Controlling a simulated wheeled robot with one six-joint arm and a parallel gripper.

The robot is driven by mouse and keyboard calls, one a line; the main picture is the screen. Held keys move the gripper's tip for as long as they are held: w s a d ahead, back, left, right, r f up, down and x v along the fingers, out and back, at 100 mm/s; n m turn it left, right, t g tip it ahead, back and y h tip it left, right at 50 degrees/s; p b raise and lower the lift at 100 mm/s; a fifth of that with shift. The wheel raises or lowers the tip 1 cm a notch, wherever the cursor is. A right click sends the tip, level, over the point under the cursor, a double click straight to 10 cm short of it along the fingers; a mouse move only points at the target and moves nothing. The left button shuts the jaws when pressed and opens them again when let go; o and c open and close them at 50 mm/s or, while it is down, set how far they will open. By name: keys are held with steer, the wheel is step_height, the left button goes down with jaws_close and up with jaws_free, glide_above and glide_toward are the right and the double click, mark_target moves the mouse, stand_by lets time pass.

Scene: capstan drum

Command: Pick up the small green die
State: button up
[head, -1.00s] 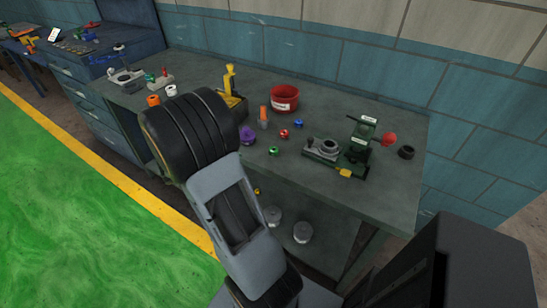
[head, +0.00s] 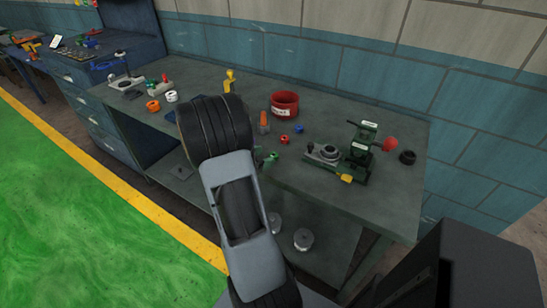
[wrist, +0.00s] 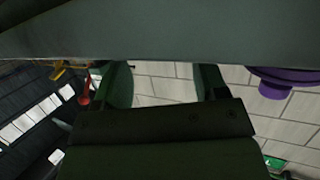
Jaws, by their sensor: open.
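The small green die (head: 272,156) lies on the grey workbench; in the head view only a bit of green shows beside my arm, which covers much of that spot. My gripper (wrist: 163,85) shows in the wrist view, with its fingers apart and brick wall visible between them. A rounded green shape (wrist: 121,86) stands by the left finger; I cannot tell whether it is the die or part of the finger. In the head view my gripper is mostly hidden behind my arm, close to the die.
Near the die are a red die (head: 284,140), a blue die (head: 299,129) and an orange-topped item (head: 264,121). A red bowl (head: 285,104) stands behind. A green machine (head: 360,150) is to the right. A purple object (wrist: 275,82) shows in the wrist view.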

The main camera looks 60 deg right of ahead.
mark_target(273, 154)
steer(key=shift+x, duration=1.6)
steer(key=shift+c, duration=0.3)
steer(key=c, duration=1)
